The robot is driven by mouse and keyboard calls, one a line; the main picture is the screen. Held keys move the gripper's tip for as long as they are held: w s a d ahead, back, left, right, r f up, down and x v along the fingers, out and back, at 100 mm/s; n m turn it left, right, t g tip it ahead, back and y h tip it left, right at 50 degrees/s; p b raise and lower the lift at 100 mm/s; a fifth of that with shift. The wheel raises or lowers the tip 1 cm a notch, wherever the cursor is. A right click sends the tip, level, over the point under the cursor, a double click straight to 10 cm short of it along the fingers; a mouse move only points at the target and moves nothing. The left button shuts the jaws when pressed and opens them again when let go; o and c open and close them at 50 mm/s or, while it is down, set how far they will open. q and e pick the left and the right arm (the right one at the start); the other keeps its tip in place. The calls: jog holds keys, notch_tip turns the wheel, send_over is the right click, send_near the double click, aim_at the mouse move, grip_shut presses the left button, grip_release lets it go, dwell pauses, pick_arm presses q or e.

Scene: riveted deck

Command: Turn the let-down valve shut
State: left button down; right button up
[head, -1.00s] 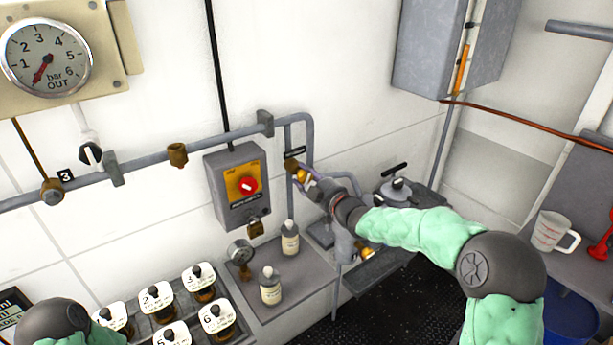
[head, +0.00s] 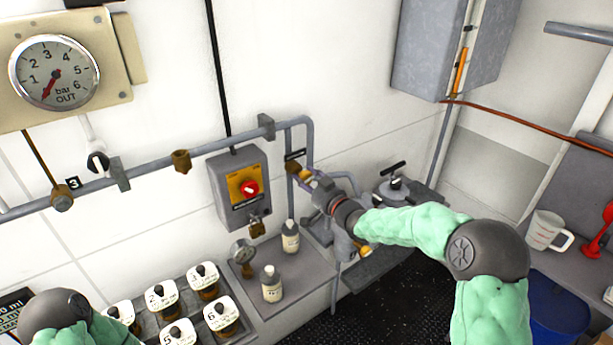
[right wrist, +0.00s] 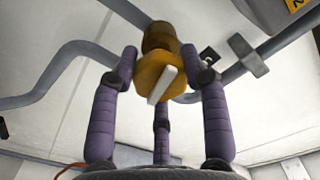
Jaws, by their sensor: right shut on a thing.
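The let-down valve (head: 298,170) is a brass-yellow valve on the grey pipe's downward bend, below a small black label. My right gripper (head: 311,180) is at it, coming from the lower right. In the right wrist view my right gripper's (right wrist: 165,75) purple fingers are closed around the valve's yellow round knob (right wrist: 150,72). A white bar crosses the face of the knob, lying tilted in that view. The brass body (right wrist: 160,38) shows behind it. In the head view, the fingers and wrist hide much of the knob. My left gripper is not in view.
A grey box with a red knob (head: 249,188) and a padlock hangs left of the valve. Two bottles (head: 271,285) and a small gauge (head: 242,252) stand below. A large gauge (head: 54,73) reads near its low end. A lidded fitting (head: 394,188) stands right.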

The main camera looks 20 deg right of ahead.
jog(key=shift+r+m+p, duration=0.15)
jog(key=shift+m+p, duration=0.35)
jog(key=shift+m, duration=0.8)
jog(key=o, duration=1.2)
jog(key=shift+c, duration=0.2)
jog(key=shift+d, duration=0.1)
jog(key=v, duration=1.2)
